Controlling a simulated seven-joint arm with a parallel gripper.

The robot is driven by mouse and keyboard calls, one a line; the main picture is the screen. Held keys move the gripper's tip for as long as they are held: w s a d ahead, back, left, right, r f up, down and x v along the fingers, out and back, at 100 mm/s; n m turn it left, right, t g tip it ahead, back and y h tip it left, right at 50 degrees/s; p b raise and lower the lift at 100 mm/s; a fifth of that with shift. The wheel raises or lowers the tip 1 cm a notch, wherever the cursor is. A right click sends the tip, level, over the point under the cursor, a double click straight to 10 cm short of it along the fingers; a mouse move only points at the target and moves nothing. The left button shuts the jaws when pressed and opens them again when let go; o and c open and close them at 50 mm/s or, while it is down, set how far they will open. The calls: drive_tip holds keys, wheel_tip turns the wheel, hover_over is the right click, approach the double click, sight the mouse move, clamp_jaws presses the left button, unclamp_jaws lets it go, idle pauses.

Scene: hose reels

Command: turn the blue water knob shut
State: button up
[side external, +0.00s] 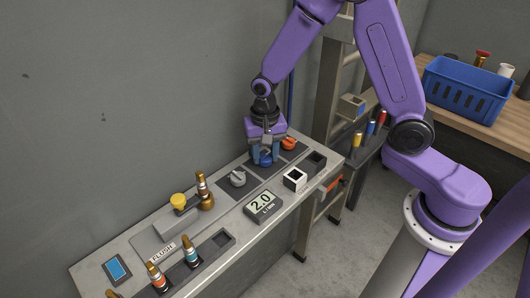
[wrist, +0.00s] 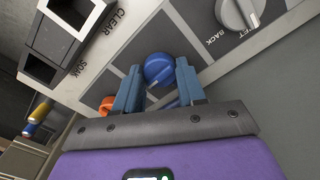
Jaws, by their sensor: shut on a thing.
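The blue water knob (side external: 265,158) sits on a dark square of the grey panel, between a grey knob and an orange knob. My gripper (side external: 264,153) is over it, pointing down, with its blue-grey fingers on either side of the knob, shut on it. In the wrist view the blue knob (wrist: 160,69) shows between and just beyond the fingertips (wrist: 157,80). Part of the knob is hidden by the fingers in the side view.
The orange knob (side external: 289,143) and grey knob (side external: 238,178) stand close on either side. A white open box (side external: 294,180), a dark box (side external: 315,163) and a "2.0" display (side external: 263,206) lie in front. A brass fitting (side external: 204,191) stands further left.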

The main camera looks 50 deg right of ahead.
sight(265, 155)
drive_tip(key=shift+n, duration=0.4)
drive_tip(key=n, duration=0.3)
drive_tip(key=shift+n, duration=0.4)
drive_tip(key=n, duration=0.4)
drive_tip(key=shift+n, duration=0.3)
drive_tip(key=n, duration=0.8)
drive_tip(key=shift+n, duration=0.4)
drive_tip(key=o, duration=1.1)
drive_tip(key=shift+c, duration=0.2)
wheel_tip(265, 155, up, 18)
drive_tip(key=shift+f, duration=0.2)
